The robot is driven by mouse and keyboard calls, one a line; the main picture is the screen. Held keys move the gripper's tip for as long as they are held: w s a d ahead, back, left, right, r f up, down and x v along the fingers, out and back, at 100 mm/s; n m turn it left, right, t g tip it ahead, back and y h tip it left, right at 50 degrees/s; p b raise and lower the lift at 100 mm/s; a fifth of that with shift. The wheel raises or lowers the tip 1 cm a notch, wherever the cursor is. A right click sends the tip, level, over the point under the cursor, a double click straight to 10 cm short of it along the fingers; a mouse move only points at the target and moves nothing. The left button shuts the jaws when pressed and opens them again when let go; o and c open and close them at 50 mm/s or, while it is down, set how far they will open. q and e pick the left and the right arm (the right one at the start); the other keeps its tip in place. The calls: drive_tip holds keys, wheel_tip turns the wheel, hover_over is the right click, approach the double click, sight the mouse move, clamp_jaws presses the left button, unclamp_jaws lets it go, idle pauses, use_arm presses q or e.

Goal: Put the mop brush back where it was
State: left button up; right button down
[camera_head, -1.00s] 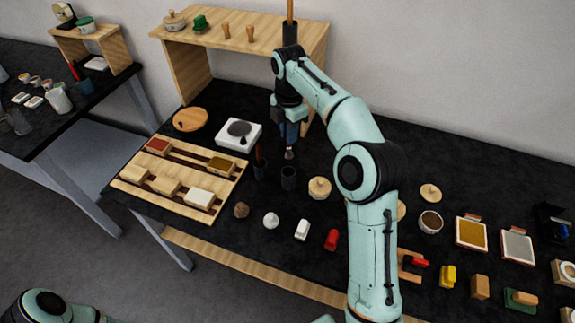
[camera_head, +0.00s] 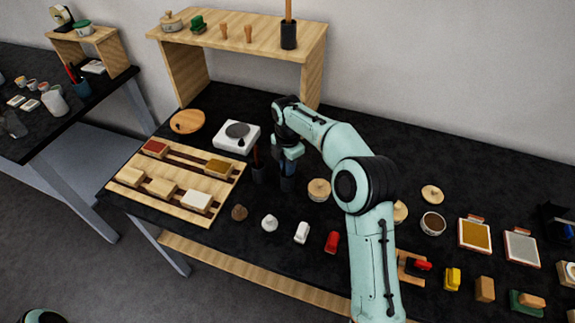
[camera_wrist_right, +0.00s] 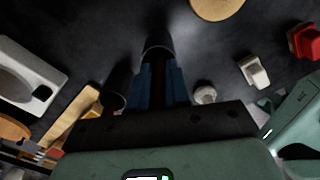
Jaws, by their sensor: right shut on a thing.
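My right gripper (camera_head: 288,170) is low over a dark cup (camera_head: 288,185) on the black table. Its blue fingers also show in the right wrist view (camera_wrist_right: 161,80), shut around the mop brush, which is mostly hidden between them. The cup's rim (camera_wrist_right: 157,45) shows just beyond the fingertips. The bristles are out of sight; I cannot tell how deep in the cup they sit. A second dark cup (camera_head: 259,174) with a red-dark brush stands just left. My left gripper is not in view.
A white scale-like device (camera_head: 237,137) and a wooden rack with blocks (camera_head: 140,188) lie left. A round wooden-lidded pot (camera_head: 318,189) stands close right. Several small objects line the front. A wooden shelf (camera_head: 270,45) stands behind.

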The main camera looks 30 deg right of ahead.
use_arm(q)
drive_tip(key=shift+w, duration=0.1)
use_arm(e)
drive_tip(key=shift+w, duration=0.15)
drive_tip(key=shift+f, duration=0.2)
drive_tip(key=c, duration=1.1)
unclamp_jaws()
drive_tip(key=shift+r, duration=0.15)
wheel_tip(320, 180, up, 12)
drive_tip(key=shift+w+f+p, duration=0.1)
drive_tip(key=shift+f+p, duration=0.15)
drive_tip(key=shift+p, duration=0.9)
drive_tip(key=shift+r, duration=0.35)
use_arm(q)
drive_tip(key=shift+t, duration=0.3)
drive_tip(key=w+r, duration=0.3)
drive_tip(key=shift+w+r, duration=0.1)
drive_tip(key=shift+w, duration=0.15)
use_arm(e)
drive_tip(key=shift+f, duration=0.1)
